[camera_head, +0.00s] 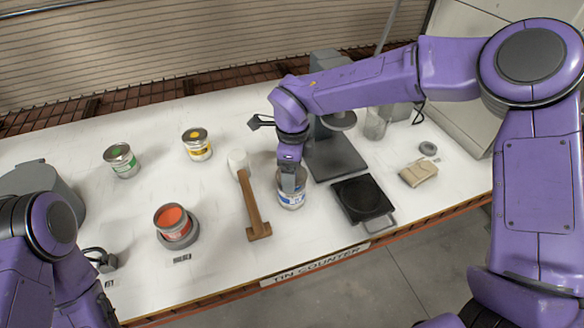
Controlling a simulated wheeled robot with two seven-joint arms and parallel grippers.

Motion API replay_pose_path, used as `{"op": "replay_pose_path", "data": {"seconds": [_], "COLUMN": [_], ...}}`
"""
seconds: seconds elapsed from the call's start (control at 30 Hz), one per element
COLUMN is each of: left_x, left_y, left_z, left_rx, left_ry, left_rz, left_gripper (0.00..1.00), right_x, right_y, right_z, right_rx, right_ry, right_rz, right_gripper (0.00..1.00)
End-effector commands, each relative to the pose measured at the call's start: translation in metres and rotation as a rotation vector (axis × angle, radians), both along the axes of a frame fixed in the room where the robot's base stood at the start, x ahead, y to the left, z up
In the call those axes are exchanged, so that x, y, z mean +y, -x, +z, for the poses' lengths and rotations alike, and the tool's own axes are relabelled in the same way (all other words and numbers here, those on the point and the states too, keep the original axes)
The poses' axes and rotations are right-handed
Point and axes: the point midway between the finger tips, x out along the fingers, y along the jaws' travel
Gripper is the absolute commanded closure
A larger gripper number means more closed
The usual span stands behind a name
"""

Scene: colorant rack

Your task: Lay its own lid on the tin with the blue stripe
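The tin with the blue stripe (291,200) stands upright near the front edge of the white counter, right of the mallet. My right gripper (291,184) points down at the tin's top and covers most of it. I cannot tell whether its fingers are open or shut, or whether it touches the tin. The tin's lid cannot be made out; the gripper hides the tin's top.
A green-marked tin (122,161), a yellow-marked tin (197,145) and a tin with an orange-red top (173,221) stand to the left. A mallet (251,205) lies beside the blue tin. A black plate (363,197), a tan cloth (418,174) and a grey disc (428,148) are right.

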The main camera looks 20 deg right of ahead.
Motion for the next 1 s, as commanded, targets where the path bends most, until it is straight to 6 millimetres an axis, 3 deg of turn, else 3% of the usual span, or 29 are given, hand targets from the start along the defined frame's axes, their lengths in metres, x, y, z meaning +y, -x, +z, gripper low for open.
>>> {"op": "replay_pose_path", "data": {"seconds": [0.9, 0.93, 0.97, 1.0], "left_x": [0.0, 0.0, 0.0, 0.0], "left_y": [0.0, 0.0, 0.0, 0.0], "left_z": [-0.006, -0.006, -0.006, -0.006], "left_rx": [0.0, 0.0, 0.0, 0.0], "left_ry": [0.0, 0.0, 0.0, 0.0], "left_rz": [0.0, 0.0, 0.0, 0.0], "left_gripper": [0.0, 0.0, 0.0, 0.0], "right_x": [0.0, 0.0, 0.0, 0.0], "right_y": [0.0, 0.0, 0.0, 0.0], "right_z": [-0.015, -0.015, -0.015, -0.015], "right_rx": [0.0, 0.0, 0.0, 0.0], "right_ry": [0.0, 0.0, 0.0, 0.0], "right_rz": [0.0, 0.0, 0.0, 0.0], "right_gripper": [0.46, 0.09, 0.0, 0.0]}}
